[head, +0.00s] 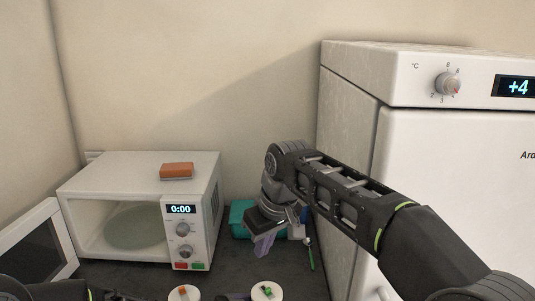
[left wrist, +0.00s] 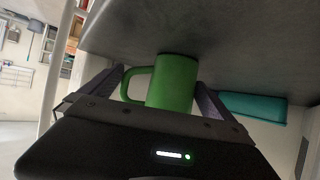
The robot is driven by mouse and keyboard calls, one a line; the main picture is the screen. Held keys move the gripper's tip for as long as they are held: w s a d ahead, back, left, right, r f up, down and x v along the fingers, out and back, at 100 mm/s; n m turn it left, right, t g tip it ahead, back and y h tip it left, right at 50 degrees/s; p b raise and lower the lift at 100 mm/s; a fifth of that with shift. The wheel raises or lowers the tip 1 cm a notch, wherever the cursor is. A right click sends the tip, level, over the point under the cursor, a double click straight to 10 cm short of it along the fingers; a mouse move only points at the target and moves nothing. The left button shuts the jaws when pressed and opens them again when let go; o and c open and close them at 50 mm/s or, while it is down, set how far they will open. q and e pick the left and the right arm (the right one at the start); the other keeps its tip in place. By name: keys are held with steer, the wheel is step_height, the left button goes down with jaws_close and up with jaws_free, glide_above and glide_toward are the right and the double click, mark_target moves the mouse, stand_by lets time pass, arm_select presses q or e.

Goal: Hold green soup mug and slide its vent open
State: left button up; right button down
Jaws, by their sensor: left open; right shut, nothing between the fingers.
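The green soup mug (left wrist: 172,82) shows in the left wrist view, upside down in that picture, standing on the dark counter with its handle to the left. My left gripper (left wrist: 150,80) is open, its fingers on either side of the mug; contact cannot be told. The mug's lid end is hidden behind the gripper body. In the head view, a white lid with a green slider (head: 266,291) is at the bottom edge, its mug body out of frame. My right gripper (head: 263,246) is shut and empty, pointing down above and behind that lid.
A second white lid with an orange slider (head: 183,293) is left of the green one. A microwave (head: 190,225) with its door open and an orange sponge (head: 176,170) on top stands left. A teal box (head: 237,217) is behind my right gripper. A fridge (head: 450,170) stands right.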

arm_select(q)
steer(key=v, duration=1)
steer(key=shift+s+a+r, duration=0.35)
steer(key=shift+s+a, duration=0.1)
steer(key=shift+a, duration=0.1)
